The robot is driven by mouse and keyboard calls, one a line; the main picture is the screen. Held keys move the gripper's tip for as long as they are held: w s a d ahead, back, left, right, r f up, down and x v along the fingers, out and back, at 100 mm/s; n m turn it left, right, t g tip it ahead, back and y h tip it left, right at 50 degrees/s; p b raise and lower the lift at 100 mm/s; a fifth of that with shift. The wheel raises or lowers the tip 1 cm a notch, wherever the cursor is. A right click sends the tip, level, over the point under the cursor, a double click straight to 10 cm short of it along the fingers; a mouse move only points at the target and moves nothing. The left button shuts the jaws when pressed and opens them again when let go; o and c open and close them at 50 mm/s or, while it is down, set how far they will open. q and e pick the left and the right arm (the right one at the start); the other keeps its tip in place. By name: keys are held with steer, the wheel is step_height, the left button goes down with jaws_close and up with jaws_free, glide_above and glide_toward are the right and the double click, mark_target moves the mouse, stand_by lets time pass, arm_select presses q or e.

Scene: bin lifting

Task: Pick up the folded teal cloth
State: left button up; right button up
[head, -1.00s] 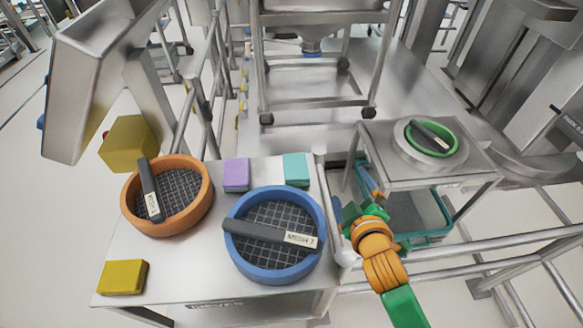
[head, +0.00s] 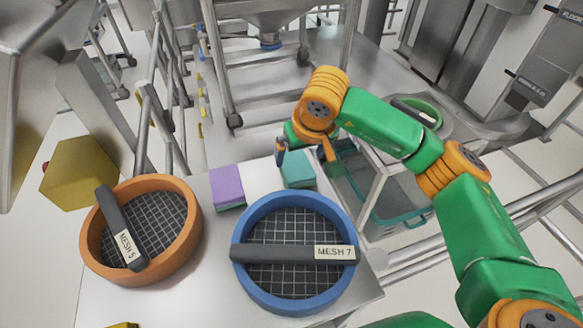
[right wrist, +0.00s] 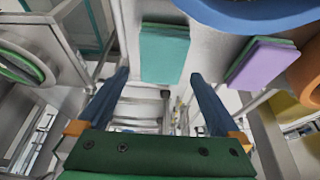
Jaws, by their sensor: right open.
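The folded teal cloth (head: 298,176) lies flat on the steel table, behind the blue-rimmed sieve. In the right wrist view the cloth (right wrist: 165,54) is a neat rectangle just beyond the fingertips, roughly centred between them. My right gripper (head: 305,160) is open and empty, with its two fingers apart at the far edge of the cloth. In the right wrist view the right gripper (right wrist: 159,75) has one dark blue finger on each side. I cannot tell whether a finger touches the cloth. My left gripper is not in view.
A folded purple cloth (head: 227,186) lies left of the teal one. The blue sieve marked MESH 7 (head: 240,272) stands close in front, the orange sieve (head: 190,240) at the left. A teal bin (head: 405,216) is beyond the table at right. Bare table shows between the cloths.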

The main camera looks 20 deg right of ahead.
mark_target(296, 164)
steer(key=x, duration=0.4)
steer(key=shift+a+f, duration=0.1)
steer(key=shift+f, duration=0.05)
steer(key=shift+f, duration=0.25)
stand_by(0.4)
